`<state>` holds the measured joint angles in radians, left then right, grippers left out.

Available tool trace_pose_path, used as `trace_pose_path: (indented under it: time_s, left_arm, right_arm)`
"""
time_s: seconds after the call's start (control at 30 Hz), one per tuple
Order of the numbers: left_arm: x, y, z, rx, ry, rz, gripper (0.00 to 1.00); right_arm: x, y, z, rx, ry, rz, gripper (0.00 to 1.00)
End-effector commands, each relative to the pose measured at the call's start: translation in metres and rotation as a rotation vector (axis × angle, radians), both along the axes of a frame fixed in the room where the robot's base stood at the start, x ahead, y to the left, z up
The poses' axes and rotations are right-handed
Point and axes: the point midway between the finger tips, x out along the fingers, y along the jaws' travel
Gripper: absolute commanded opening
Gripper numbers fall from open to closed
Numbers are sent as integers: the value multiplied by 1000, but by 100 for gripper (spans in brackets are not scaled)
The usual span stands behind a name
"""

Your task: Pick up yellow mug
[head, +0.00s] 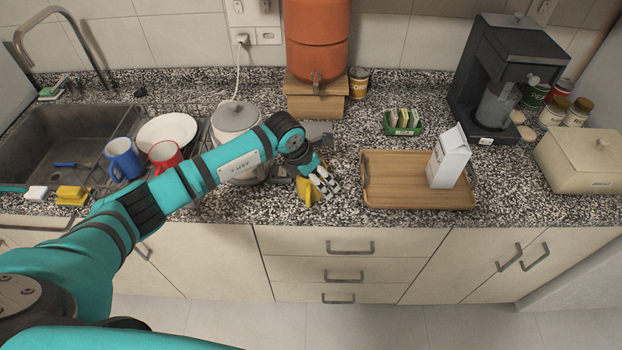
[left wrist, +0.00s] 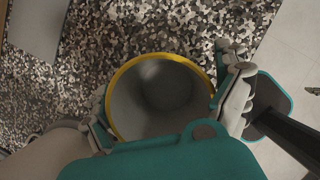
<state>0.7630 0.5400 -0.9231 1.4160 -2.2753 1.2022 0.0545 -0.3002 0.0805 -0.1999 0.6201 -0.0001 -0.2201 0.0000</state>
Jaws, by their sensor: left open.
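The yellow mug (head: 304,190) stands near the front edge of the granite counter, partly hidden behind my left gripper (head: 325,185). In the left wrist view the mug (left wrist: 166,58) shows from above, with a yellow rim and a grey inside that looks empty. My left gripper (left wrist: 168,105) is open, with one finger on each side of the mug. The right finger is close to the rim; I cannot tell if either finger touches it. My right gripper is not in view.
A wooden tray (head: 375,190) with a white carton (head: 448,160) lies to the right. A white rice cooker (head: 236,118) stands behind my left arm. A blue mug (head: 123,160) and a red mug (head: 164,155) are at the left by the sink (head: 45,125).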

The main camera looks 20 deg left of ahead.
Motion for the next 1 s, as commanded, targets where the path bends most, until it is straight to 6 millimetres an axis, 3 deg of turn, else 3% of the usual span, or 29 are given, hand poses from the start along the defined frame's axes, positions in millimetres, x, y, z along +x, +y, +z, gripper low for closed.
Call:
trace_pose_path:
  time_s: [0.07, 0.5, 1.0]
  left_arm:
    - [0, 0, 0, 0, 0, 0, 97]
    - [0, 0, 1, 0, 0, 1, 40]
    - [1, 0, 3, -2, -2, 1, 37]
  right_arm:
    - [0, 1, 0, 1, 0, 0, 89]
    - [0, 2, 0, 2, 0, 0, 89]
    - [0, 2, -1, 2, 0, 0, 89]
